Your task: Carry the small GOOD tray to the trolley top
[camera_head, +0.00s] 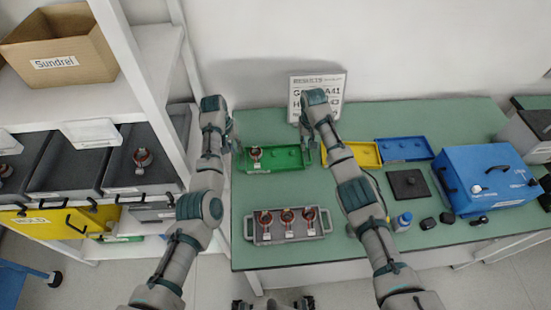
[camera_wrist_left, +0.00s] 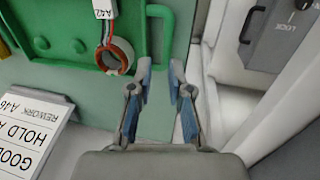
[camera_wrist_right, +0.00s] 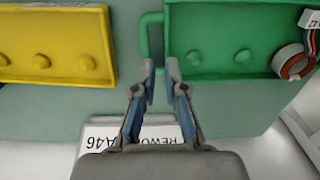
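The small green tray (camera_head: 277,168) lies on the green table and holds one copper-wound stator (camera_head: 255,154) at its left end; its other pegs look empty. I cannot read a GOOD label on it. My left gripper (camera_wrist_left: 161,66) is open at the tray's end handle (camera_wrist_left: 167,22), its fingertips either side of the handle line. My right gripper (camera_wrist_right: 161,66) is open at the opposite handle (camera_wrist_right: 145,38). Neither visibly grips its handle. A blue surface with a caster (camera_head: 25,285) at the lower left may be the trolley; most of it is out of frame.
A grey tray (camera_head: 290,236) with several stators lies in front. Yellow (camera_head: 362,148) and blue (camera_head: 402,143) trays lie to the right. A blue tester (camera_head: 487,175) is at right. A white shelf (camera_head: 150,60) rises close on the left.

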